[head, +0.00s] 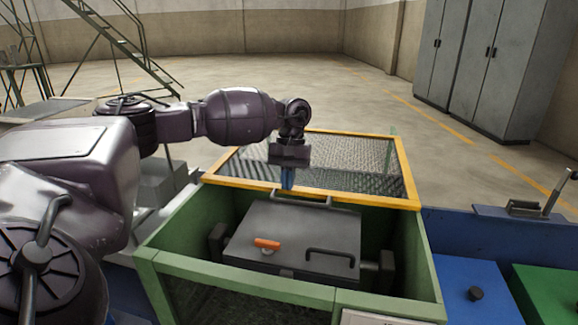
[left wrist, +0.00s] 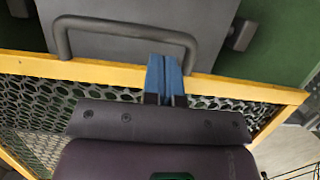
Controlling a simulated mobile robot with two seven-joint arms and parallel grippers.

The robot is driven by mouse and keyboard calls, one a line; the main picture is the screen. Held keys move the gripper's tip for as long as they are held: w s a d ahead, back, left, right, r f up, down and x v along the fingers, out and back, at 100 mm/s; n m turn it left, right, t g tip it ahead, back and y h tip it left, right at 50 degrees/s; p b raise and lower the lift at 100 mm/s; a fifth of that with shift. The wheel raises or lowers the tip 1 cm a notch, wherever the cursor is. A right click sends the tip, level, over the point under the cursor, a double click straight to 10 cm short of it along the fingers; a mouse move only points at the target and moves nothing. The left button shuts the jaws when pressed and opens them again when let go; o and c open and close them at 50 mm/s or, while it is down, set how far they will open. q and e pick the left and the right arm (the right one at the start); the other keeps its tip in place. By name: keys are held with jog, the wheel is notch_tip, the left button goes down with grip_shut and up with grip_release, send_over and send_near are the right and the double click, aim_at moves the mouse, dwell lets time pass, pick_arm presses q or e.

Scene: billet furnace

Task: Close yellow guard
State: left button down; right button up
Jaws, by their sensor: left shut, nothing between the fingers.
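The yellow guard (head: 408,183) is a yellow frame with metal mesh, raised at the back of a green box (head: 150,245). A dark handle (head: 318,200) sits on its near edge; the handle also shows in the left wrist view (left wrist: 62,40). My left gripper (head: 287,186) points down at this near edge, by the handle's left part. Its blue fingers (left wrist: 165,68) are shut with nothing between them. In the left wrist view they overlap the yellow bar and the handle; I cannot tell whether they touch. My right gripper is not in view.
Inside the green box lies a grey lid (head: 290,235) with an orange grip (head: 267,244) and a black handle (head: 330,255). Blue and green panels (head: 475,270) are at the right. Grey cabinets (head: 480,60) stand behind on open floor.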

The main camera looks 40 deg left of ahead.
pick_arm(q)
jog(key=shift+s+d+f, duration=0.1)
jog(key=shift+s+f, duration=0.05)
jog(key=shift+f, duration=0.4)
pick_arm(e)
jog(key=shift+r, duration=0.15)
